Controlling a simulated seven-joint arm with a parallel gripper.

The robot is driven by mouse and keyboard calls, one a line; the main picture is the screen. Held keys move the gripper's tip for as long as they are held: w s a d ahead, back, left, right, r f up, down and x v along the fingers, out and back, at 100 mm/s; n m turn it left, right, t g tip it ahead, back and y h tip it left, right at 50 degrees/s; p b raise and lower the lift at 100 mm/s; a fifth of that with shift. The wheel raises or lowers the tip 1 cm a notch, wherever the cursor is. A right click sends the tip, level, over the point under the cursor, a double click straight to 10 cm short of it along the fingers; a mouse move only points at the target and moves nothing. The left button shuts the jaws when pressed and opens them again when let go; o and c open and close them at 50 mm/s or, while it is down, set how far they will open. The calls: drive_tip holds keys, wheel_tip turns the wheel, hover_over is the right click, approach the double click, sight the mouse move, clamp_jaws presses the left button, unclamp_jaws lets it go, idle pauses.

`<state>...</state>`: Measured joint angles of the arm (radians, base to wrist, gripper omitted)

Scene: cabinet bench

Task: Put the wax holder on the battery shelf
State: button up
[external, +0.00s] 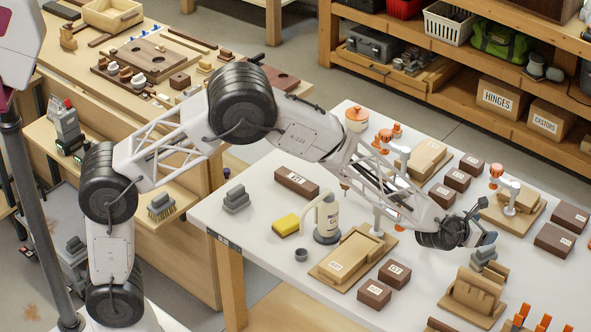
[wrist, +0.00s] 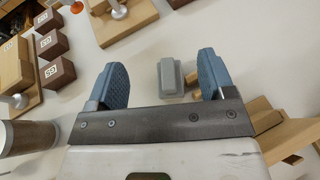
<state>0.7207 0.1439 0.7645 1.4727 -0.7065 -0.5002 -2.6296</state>
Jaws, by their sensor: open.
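No label marks a wax holder. A small grey stepped block, possibly the wax holder, (external: 483,257) stands on the white table at the right, close to my gripper (external: 485,223). In the wrist view the block (wrist: 171,78) lies between the two blue fingers of my gripper (wrist: 161,68), nearer the right finger. The fingers are open and apart, with nothing held. A wooden side shelf (external: 100,160), possibly the battery shelf, juts from the bench at the left, with a grey and red power tool (external: 65,124) on it.
A wooden rack (external: 473,293) stands close in front of the block. Dark labelled boxes (external: 555,240) lie to the right and orange-topped clamps (external: 497,172) behind.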

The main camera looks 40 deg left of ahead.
drive_tip(key=s+a+r+m+g, duration=0.2)
drive_tip(key=a+r+m, duration=0.85)
drive_tip(key=a, duration=0.65)
drive_tip(key=s+a+r+m+g+y, duration=0.1)
drive_tip(key=s+a+r+m, duration=0.3)
drive_tip(key=a, duration=0.4)
drive_tip(key=s+a+r+m+g, duration=0.1)
drive_tip(key=s+a+r+m, duration=0.1)
drive_tip(key=s+a+r, duration=0.5)
drive_tip(key=s+a+f+m+g+y, duration=0.1)
drive_tip(key=s+a+m+g+y, duration=0.1)
drive_tip(key=s+a+m, duration=0.5)
drive_tip(key=s+a+m+g+y, duration=0.2)
drive_tip(key=s+a+m, duration=0.6)
drive_tip(key=s+a, duration=1.2)
drive_tip(key=s+g, duration=0.1)
drive_tip(key=s, duration=0.5)
drive_tip(key=shift+s+f+g, duration=0.3)
drive_tip(key=shift+f+g, duration=0.05)
drive_tip(key=shift+g, duration=0.05)
drive_tip(key=shift+o, duration=0.3)
